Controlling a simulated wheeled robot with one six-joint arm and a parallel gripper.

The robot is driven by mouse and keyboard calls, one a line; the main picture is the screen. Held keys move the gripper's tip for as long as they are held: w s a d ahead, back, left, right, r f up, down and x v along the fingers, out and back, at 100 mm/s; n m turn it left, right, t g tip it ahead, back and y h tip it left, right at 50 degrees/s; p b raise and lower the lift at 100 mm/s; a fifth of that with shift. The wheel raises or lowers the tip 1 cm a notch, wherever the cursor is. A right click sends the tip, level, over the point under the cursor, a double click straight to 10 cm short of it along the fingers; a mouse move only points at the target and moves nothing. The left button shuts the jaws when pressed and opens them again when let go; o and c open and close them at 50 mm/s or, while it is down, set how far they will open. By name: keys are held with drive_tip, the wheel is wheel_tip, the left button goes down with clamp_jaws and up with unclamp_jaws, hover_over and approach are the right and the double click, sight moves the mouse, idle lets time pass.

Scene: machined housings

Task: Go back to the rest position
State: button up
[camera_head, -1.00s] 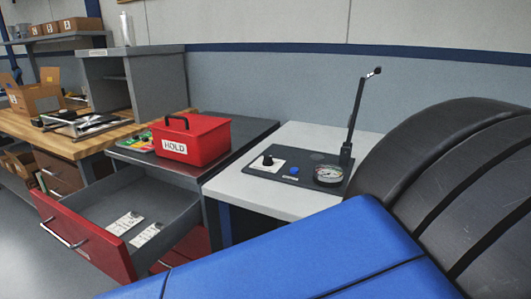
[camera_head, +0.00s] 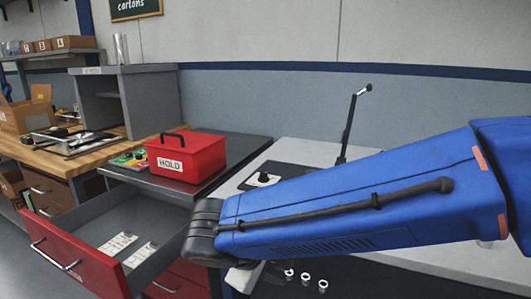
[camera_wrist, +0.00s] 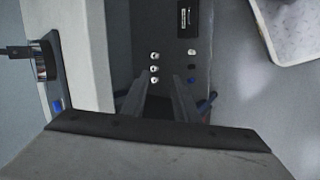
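In the head view my blue arm crosses the right half and hides my gripper. In the wrist view my gripper (camera_wrist: 158,88) shows two dark fingers set apart, with no held part that I can make out between them. Beyond the fingertips lie several small pale ring-like parts (camera_wrist: 154,68) on a dark surface. Similar rings (camera_head: 305,279) show below my arm in the head view, apart from it.
A red HOLD box (camera_head: 188,157) stands on a dark cabinet top. Below it a red-fronted drawer (camera_head: 72,262) is pulled open, with white labelled cards inside. A pale table (camera_head: 310,150) carries a dark panel with an upright post (camera_head: 347,130). A wooden bench (camera_head: 50,162) is at left.

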drive_tip(key=s+d+f+m+y, duration=0.1)
drive_tip(key=s+d+m, duration=0.3)
drive_tip(key=d, duration=1)
drive_tip(key=s+d+f+m+y, duration=0.1)
drive_tip(key=s+d+m+y, duration=0.3)
drive_tip(key=d, duration=1)
drive_tip(key=shift+s+d+f+m+g, duration=0.2)
drive_tip(key=shift+s+m+g, duration=0.25)
drive_tip(key=shift+m, duration=0.95)
